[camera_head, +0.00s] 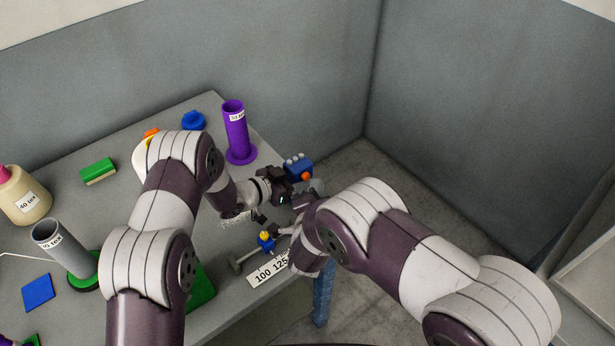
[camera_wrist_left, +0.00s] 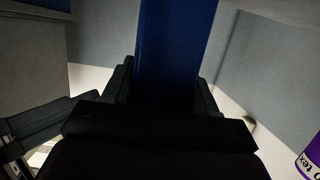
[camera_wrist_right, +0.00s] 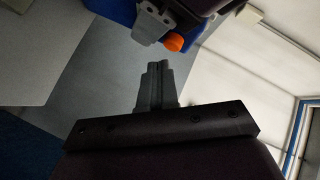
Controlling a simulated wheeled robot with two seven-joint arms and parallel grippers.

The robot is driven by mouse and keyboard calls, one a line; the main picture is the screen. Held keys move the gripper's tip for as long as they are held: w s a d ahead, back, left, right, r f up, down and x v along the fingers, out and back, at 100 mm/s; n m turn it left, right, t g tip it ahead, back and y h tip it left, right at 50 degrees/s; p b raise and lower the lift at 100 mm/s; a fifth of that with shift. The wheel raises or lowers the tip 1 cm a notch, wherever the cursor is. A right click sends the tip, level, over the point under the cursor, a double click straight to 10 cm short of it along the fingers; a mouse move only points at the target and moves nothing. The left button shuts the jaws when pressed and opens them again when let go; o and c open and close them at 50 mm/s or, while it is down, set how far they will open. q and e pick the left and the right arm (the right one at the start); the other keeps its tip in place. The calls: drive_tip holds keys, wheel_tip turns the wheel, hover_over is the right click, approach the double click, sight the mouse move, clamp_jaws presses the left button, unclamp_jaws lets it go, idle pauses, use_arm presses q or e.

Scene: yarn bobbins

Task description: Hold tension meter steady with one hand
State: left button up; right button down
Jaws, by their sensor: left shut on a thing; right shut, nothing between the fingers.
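The tension meter (camera_head: 297,167) is a blue block with grey rollers on top and an orange knob. My left gripper (camera_head: 284,186) is shut on it near the table's right end. In the left wrist view the blue body (camera_wrist_left: 175,45) stands between the two dark fingers. My right gripper (camera_head: 314,188) is close to the meter, partly hidden by its own arm. In the right wrist view its fingers (camera_wrist_right: 157,82) are shut together and empty. The orange knob (camera_wrist_right: 173,42) shows just beyond them, apparently apart from the fingertips.
A purple bobbin (camera_head: 237,135) stands behind my left arm. A scale label (camera_head: 268,273) and a small blue-and-yellow piece (camera_head: 266,241) lie near the front edge. A grey bobbin (camera_head: 66,250), a cream cone (camera_head: 24,198) and a green block (camera_head: 98,171) are at left.

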drive_tip(key=s+d, duration=0.1)
drive_tip(key=s, duration=0.1)
drive_tip(key=s+d, duration=0.2)
idle(0.3)
idle(0.4)
use_arm(q)
drive_tip(key=o, duration=1.3)
